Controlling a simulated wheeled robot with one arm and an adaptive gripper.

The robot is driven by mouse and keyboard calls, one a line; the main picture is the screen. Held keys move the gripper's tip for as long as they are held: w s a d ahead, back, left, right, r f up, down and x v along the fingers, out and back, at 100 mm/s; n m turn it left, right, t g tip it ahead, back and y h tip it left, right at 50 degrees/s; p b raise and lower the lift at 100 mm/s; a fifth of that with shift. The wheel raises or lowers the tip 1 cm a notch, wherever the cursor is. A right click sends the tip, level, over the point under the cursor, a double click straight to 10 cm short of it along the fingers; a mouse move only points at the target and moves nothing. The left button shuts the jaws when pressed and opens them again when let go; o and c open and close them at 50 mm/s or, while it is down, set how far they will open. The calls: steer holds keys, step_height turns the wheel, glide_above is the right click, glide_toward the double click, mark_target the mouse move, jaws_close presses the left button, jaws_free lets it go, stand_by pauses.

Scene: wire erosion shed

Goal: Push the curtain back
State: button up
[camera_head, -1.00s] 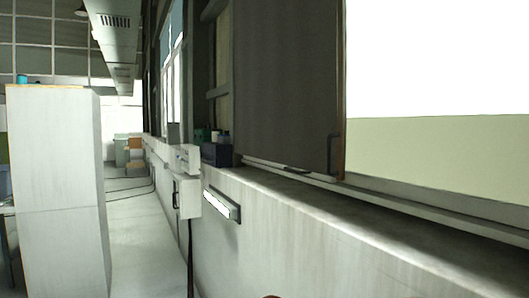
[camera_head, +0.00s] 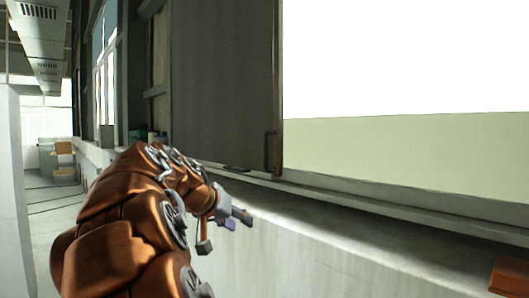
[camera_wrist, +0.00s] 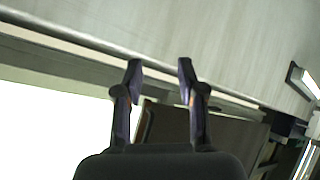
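The curtain appears as a dark grey-brown flat panel (camera_head: 222,85) hanging in the window opening, with a dark handle (camera_head: 270,151) low on its right edge. Its right edge borders the bright uncovered part of the window. My gripper (camera_head: 238,220) is in front of the sill, below and left of the handle, and apart from the panel. In the wrist view, my gripper (camera_wrist: 160,75) has its two fingers spread with nothing between the tips. The dark panel (camera_wrist: 205,132) shows beyond the right finger, partly hidden by the gripper body.
A pale sill (camera_head: 340,212) runs along under the window, bare near the gripper. An orange-brown block-like object (camera_head: 512,278) is at the lower right. A pale cabinet (camera_head: 14,200) stands at the left edge. The floor aisle (camera_head: 55,215) runs between cabinet and wall.

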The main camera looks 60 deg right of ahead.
mark_target(265, 149)
steer(key=w+d+r+m+h, duration=0.2)
steer(key=d+r, duration=0.3)
steer(key=d, duration=0.1)
steer(key=w+d+r+m+h, duration=0.2)
steer(key=d+r, duration=0.3)
steer(key=d, duration=0.1)
steer(key=w+d+r+m+g+h+p, duration=0.1)
steer(key=d+r+h, duration=0.2)
steer(key=d+r, duration=0.3)
steer(key=shift+w+d+m, duration=0.4)
steer(key=shift+d, duration=0.1)
steer(key=shift+d+f+p, duration=0.1)
steer(key=shift+d+p, duration=0.35)
steer(key=shift+d, duration=0.65)
jaws_close()
